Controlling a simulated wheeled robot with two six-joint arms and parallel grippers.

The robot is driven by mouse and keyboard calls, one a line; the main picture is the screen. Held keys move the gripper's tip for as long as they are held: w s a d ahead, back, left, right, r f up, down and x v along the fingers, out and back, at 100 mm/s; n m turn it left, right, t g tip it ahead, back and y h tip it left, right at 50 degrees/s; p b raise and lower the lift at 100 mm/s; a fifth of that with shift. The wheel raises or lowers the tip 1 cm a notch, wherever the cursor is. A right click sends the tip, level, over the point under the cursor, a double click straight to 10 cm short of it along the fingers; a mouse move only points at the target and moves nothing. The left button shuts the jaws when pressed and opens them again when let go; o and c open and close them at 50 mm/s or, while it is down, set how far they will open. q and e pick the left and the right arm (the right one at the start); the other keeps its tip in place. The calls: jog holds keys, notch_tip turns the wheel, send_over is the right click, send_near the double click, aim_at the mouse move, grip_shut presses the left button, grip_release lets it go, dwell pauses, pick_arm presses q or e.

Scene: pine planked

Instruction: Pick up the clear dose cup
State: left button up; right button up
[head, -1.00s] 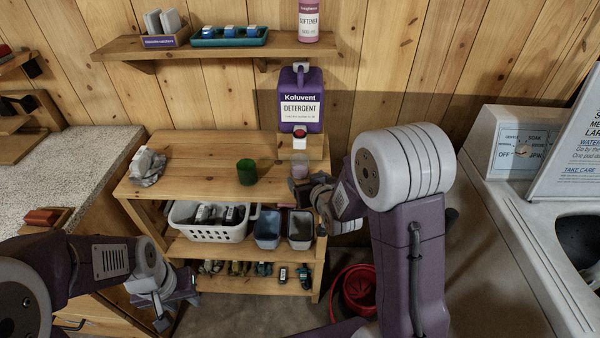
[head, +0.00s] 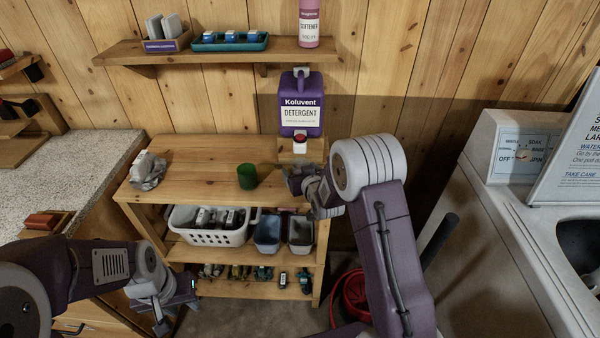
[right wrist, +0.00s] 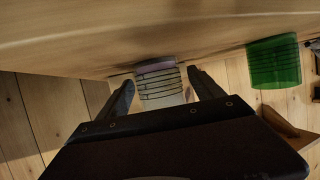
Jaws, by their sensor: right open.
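The clear dose cup (right wrist: 160,90), ringed with dark lines, shows in the right wrist view between the two fingers of my right gripper (right wrist: 162,84). The fingers are open, and I see a gap between each finger and the cup. In the head view my right gripper (head: 296,180) is over the right end of the wooden shelf's top (head: 200,165) and hides the cup. My left gripper (head: 175,308) is low at the left, in front of the shelf unit and away from the cup; its jaws are too unclear to read.
A green cup (head: 247,176) stands left of my right gripper. The purple detergent jug (head: 301,105) with a red cap (head: 300,138) is behind it. A grey crumpled thing (head: 148,172) lies at the shelf's left end. A white basket (head: 210,233) and bins are below.

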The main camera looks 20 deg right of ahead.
jog(key=shift+s, duration=0.1)
jog(key=shift+r, duration=0.1)
jog(key=c, duration=1.4)
jog(key=shift+c, duration=0.2)
